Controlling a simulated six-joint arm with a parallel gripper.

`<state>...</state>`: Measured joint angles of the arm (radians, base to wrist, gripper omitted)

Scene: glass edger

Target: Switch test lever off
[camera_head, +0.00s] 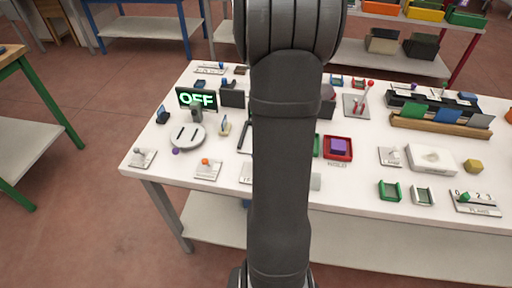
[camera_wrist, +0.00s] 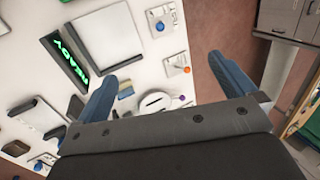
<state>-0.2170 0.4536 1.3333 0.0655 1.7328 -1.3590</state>
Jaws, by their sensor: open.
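Several small lever plates stand on the white table, and I cannot read which one is the test lever. One with a grey knob (camera_head: 143,157) is at the front left corner. One with an orange knob (camera_head: 206,167) is to its right and also shows in the wrist view (camera_wrist: 180,67). A third plate (camera_head: 246,174) is partly hidden behind my arm. In the wrist view a plate with a blue knob (camera_wrist: 161,25) sits beside a white panel. My gripper (camera_wrist: 162,68) is open and empty, its blue fingers spread above the table. My arm hides it in the head view.
A black display (camera_head: 197,99) reads OFF in green. A round slotted grey device (camera_head: 188,136) stands near it. A red tray with a purple block (camera_head: 338,147), a red-knobbed lever stand (camera_head: 357,104) and a wooden rack (camera_head: 440,126) are to the right.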

